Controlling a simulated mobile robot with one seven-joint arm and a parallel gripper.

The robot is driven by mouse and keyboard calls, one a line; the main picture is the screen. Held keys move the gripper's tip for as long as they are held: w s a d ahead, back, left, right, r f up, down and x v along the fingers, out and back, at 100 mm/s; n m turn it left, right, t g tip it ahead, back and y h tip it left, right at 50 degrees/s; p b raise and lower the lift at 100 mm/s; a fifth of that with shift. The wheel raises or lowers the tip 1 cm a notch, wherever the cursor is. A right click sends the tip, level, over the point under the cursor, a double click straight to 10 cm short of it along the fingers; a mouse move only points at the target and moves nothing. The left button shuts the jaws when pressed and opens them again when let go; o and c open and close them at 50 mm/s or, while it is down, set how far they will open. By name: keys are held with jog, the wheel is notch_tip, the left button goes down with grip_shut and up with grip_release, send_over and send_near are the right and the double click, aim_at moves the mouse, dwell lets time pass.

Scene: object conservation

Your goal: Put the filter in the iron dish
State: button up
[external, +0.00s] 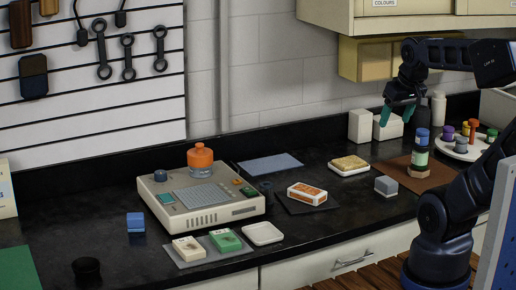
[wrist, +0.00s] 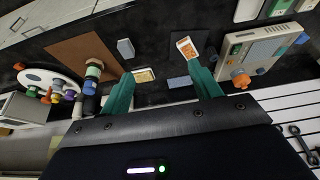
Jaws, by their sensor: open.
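My gripper (external: 396,116) is open and empty, raised above the back right of the counter, with teal fingers. In the wrist view my gripper (wrist: 161,72) has its fingers spread wide. No object is clearly identifiable as the filter or the iron dish. A tan slab (external: 349,162) lies on a white tray (external: 350,173) below and left of my gripper. A small white dish (external: 263,234) sits at the front middle. A black round object (external: 87,271) stands at the front left; whether it is a dish, I cannot tell.
A grey block (external: 386,186), an orange-and-white box (external: 307,193), a beige device (external: 205,203) and a round tray (external: 462,151) of small bottles occupy the counter. The left counter is mostly clear.

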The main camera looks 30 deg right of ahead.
jog(key=m+g, duration=0.5)
jog(key=m, duration=0.6)
send_over(267, 184)
notch_tip(267, 184, down, 17)
jog(key=shift+a+f, duration=0.25)
jog(key=shift+f, duration=0.5)
jog(key=f, duration=1)
jog(key=shift+d+f, duration=0.25)
jog(key=shift+f, duration=0.05)
jog(key=c, duration=1.1)
jog(key=shift+c, duration=0.2)
notch_tip(267, 184, up, 20)
